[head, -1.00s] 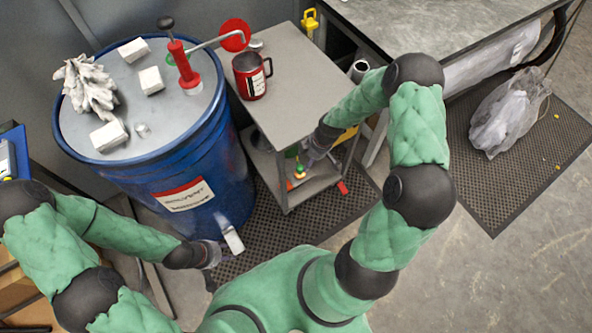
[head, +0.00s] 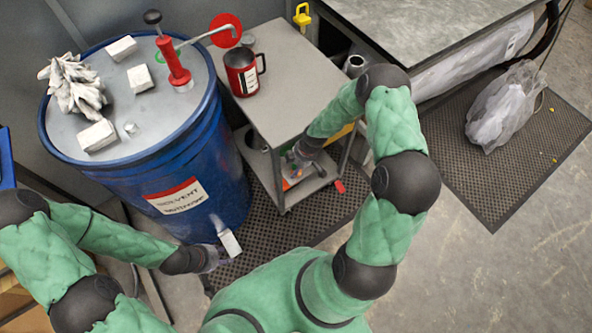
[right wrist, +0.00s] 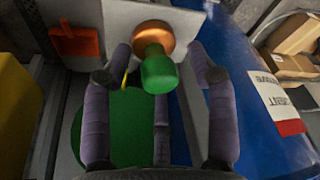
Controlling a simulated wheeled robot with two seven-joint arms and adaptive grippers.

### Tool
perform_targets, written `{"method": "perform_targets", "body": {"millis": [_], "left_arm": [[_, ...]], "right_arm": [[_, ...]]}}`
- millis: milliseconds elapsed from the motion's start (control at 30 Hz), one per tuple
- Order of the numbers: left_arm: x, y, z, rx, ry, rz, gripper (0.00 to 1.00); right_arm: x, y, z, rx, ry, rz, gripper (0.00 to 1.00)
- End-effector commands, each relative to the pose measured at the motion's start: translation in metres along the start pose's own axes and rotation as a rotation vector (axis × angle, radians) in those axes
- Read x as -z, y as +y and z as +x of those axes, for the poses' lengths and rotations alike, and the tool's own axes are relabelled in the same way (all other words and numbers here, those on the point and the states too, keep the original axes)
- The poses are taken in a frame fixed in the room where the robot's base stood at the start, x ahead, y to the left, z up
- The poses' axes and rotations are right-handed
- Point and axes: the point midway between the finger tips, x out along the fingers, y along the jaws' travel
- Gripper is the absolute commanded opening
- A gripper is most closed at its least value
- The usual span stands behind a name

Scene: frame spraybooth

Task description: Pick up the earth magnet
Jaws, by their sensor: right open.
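The earth magnet, as I take it, is a copper-coloured round piece with a green knob (right wrist: 157,68) in the right wrist view. It is near the edge of a light grey plate, which seems to be the cart's lower shelf. My right gripper (right wrist: 160,62) is open, with its fingers on both sides of the knob and visible gaps between. In the head view my right gripper (head: 298,160) is low at the cart's lower shelf and largely hides the magnet. My left gripper (head: 214,259) hangs beside the blue drum; its fingers are too small to read.
The grey cart (head: 290,75) carries a red mug (head: 241,75) on top, above my right gripper. The blue drum (head: 150,165) stands close on the left, with a red pump (head: 175,62) and white blocks on its lid. A metal table (head: 430,30) is behind right.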

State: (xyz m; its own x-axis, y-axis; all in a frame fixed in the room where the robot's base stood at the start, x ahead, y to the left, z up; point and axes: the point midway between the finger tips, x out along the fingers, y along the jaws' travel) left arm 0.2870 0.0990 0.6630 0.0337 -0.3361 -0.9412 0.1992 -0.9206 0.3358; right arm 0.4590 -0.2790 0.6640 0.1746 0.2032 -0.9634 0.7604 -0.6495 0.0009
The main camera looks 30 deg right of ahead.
Motion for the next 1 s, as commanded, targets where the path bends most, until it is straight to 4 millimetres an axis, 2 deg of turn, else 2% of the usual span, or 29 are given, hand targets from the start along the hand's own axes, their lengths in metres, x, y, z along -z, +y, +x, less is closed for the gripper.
{"method": "perform_targets", "body": {"millis": [33, 200, 667, 900, 1000], "left_arm": [[0.000, 0.000, 0.000, 0.000, 0.000, 0.000, 0.40], [0.000, 0.000, 0.000, 0.000, 0.000, 0.000, 0.40], [0.000, 0.001, -0.003, 0.000, 0.000, 0.000, 0.40], [-0.001, 0.006, -0.016, 0.000, 0.000, 0.000, 0.40], [-0.001, 0.008, -0.023, 0.000, 0.000, 0.000, 0.40]], "right_arm": [[0.000, 0.000, 0.000, 0.000, 0.000, 0.000, 0.50], [0.000, 0.000, 0.000, 0.001, 0.000, 0.000, 0.02], [0.002, 0.000, -0.006, 0.000, 0.000, 0.000, 0.00], [0.010, 0.000, -0.035, -0.001, 0.000, 0.000, 0.00], [0.002, -0.009, -0.055, -0.001, 0.000, 0.003, 0.00]]}}
